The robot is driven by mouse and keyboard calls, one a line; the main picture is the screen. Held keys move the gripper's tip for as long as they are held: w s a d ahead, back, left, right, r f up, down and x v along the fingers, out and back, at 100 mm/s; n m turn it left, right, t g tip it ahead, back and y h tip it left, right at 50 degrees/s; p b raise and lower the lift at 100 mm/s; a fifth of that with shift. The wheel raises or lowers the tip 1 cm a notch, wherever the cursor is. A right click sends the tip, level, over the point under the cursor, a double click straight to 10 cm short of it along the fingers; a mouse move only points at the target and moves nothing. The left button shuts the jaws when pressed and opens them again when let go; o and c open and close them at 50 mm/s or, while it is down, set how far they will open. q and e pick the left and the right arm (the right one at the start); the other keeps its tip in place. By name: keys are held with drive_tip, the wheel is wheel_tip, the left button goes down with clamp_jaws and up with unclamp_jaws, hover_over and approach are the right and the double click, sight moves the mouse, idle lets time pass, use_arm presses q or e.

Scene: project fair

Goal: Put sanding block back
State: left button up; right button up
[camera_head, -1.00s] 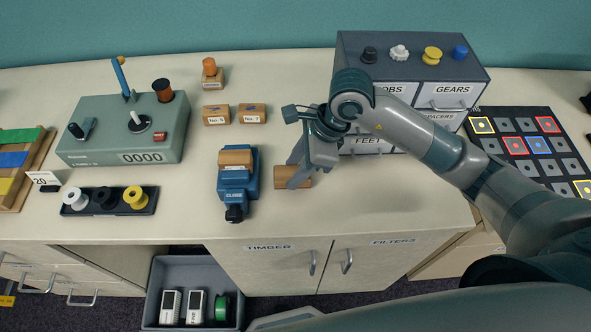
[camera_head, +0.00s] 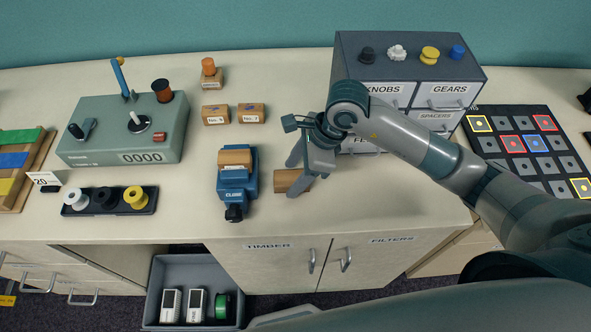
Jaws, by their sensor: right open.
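A brown wood-coloured block (camera_head: 282,179), which looks like the sanding block, lies on the pale worktop to the right of the blue clamp (camera_head: 238,184). My right gripper (camera_head: 296,177) is open and low at the block. One finger crosses the front of its right part and the other is behind it. I cannot tell whether the fingers touch it. The block's right end is partly hidden. My left gripper is not in view.
The grey drawer cabinet (camera_head: 344,62) stands behind my right arm. A dark panel with coloured squares (camera_head: 525,150) is on the right. Two small numbered blocks (camera_head: 215,115) and a green control box (camera_head: 85,140) stand left. The worktop's front edge is close.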

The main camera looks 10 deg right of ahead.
drive_tip(key=shift+r, duration=0.15)
drive_tip(key=shift+d+r, duration=0.15)
drive_tip(key=shift+r, duration=0.05)
drive_tip(key=b+v, duration=0.3)
drive_tip(key=v, duration=0.8)
drive_tip(key=shift+r+b, duration=0.25)
drive_tip(key=shift+b, duration=0.1)
drive_tip(key=shift+s, duration=0.1)
